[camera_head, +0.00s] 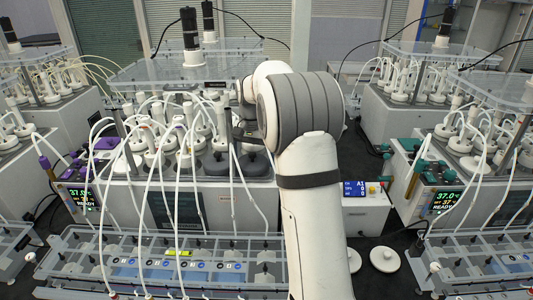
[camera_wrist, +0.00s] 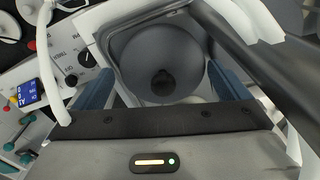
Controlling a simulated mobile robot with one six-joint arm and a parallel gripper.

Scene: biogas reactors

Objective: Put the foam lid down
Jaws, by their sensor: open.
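A dark grey round disc with a black knob or hole at its centre, which looks like the foam lid (camera_wrist: 140,55), lies below my gripper (camera_wrist: 160,82) in the wrist view. It sits within a pale, roughly square frame. My two blue fingers are spread apart, one near each lower side of the disc, and nothing is clamped between them. I cannot tell whether they touch it. In the head view, dark discs with knobs (camera_head: 218,165) lie on the middle reactor bath, one beside my arm. My gripper is mostly hidden there behind my arm.
White tubes (camera_wrist: 50,65) run close by on the left of the wrist view. The middle bath (camera_head: 165,205) holds crowded bottles under a clear plate. A control box (camera_head: 376,212) stands right of my arm. White round lids (camera_head: 384,259) lie on the dark bench.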

